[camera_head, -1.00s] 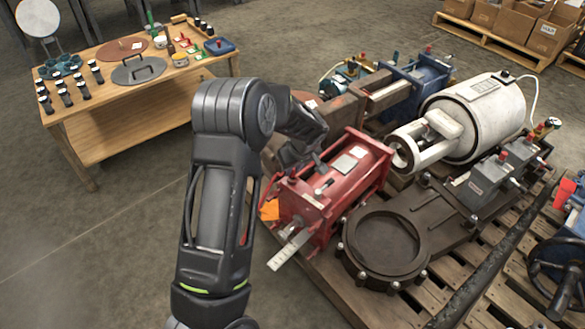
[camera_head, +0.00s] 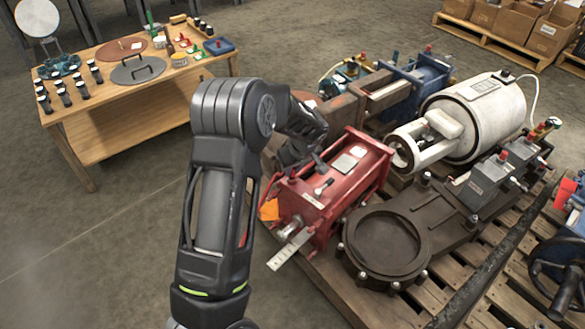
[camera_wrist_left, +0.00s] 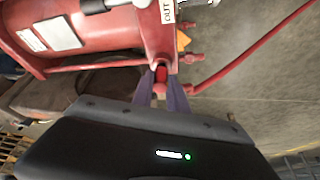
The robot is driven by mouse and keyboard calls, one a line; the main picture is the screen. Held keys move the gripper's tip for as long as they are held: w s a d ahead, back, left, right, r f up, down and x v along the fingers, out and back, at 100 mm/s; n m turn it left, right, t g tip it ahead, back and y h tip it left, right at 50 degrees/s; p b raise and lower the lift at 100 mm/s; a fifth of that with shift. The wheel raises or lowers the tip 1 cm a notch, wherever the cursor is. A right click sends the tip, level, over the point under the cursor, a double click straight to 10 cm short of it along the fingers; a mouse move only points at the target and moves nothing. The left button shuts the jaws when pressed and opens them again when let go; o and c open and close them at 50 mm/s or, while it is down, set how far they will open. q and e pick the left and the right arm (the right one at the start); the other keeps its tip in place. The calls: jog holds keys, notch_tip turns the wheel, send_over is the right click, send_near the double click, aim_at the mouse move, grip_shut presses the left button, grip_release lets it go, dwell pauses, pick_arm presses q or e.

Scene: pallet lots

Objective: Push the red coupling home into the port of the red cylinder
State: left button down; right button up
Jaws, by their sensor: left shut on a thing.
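The red cylinder (camera_head: 347,180) lies on the pallet, with a pale plate on top and an orange tag at its near end. In the left wrist view its red body (camera_wrist_left: 85,32) fills the upper left, and its end block carries an "OUT" label (camera_wrist_left: 167,10). My left gripper (camera_wrist_left: 162,92) is shut on the red coupling (camera_wrist_left: 161,76), right against the end block. How deep the coupling sits in the port cannot be told. A red hose (camera_wrist_left: 255,52) runs off to the upper right. In the head view my arm hides the coupling. My right gripper is out of view.
A white cylinder (camera_head: 478,112) and a dark flanged casting (camera_head: 385,245) stand close by on the wooden pallet. A blue unit (camera_head: 418,82) is behind. A wooden table (camera_head: 140,115) with small parts stands at the left, with open floor before it.

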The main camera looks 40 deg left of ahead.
pick_arm(q)
jog(key=shift+b, duration=0.5)
dwell(0.9)
jog(key=shift+f+b, duration=0.6)
jog(key=c, duration=1.2)
grip_release()
jog(key=shift+c, duration=0.2)
jog(key=p+v, duration=0.2)
jog(key=v, duration=0.5)
jog(key=shift+d+r+p, duration=0.15)
jog(key=shift+r+p, duration=0.2)
